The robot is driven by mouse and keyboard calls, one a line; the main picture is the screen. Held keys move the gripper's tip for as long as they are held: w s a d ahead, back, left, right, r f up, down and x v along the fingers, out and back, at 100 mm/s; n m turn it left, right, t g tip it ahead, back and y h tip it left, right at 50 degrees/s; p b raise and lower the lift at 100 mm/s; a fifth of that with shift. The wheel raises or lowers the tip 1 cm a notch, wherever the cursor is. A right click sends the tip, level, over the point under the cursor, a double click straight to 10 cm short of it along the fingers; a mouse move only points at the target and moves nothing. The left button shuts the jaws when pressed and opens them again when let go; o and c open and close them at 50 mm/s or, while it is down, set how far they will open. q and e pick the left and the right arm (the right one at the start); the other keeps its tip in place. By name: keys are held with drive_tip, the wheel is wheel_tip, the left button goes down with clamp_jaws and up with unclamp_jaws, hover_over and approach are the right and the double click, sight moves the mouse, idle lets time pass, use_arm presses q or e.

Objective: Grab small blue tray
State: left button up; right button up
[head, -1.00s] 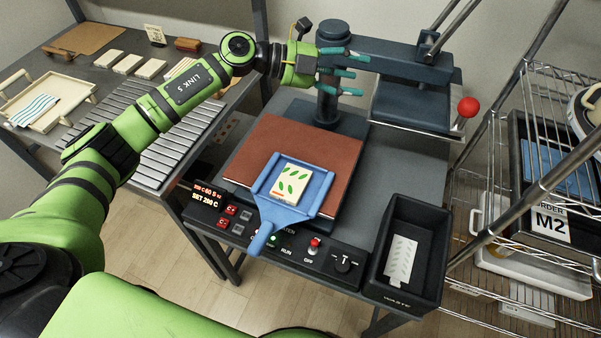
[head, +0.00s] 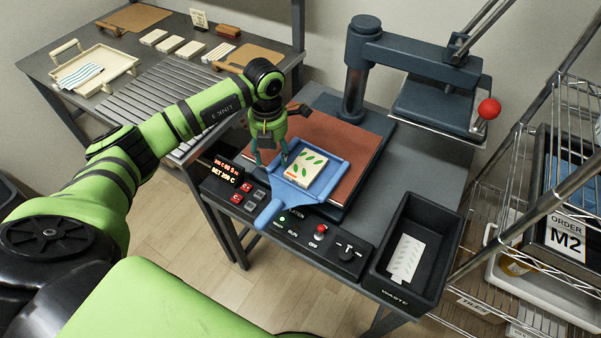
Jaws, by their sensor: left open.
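The small blue tray (head: 272,211) lies on the front part of the press's brown-red pad (head: 338,141), with its handle pointing to the front left over the control panel. A white tile with green leaf prints (head: 306,167) lies in the tray. My left gripper (head: 270,158) points down just behind and left of the tray, near its left rim. It is open, with nothing seen between its fingers. Whether a fingertip touches the tray I cannot tell. My right gripper is not in view.
The press head (head: 432,100) with a red knob (head: 489,109) is swung to the right, clear of the pad. A black waste bin (head: 448,240) holding a white leaf-patterned piece stands right of the control panel (head: 300,232). Wire shelving (head: 560,130) borders the right side.

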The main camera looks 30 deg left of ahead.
use_arm(q)
drive_tip(key=shift+d+f, duration=0.1)
drive_tip(key=shift+f, duration=0.9)
clamp_jaws()
drive_tip(key=shift+r, duration=0.15)
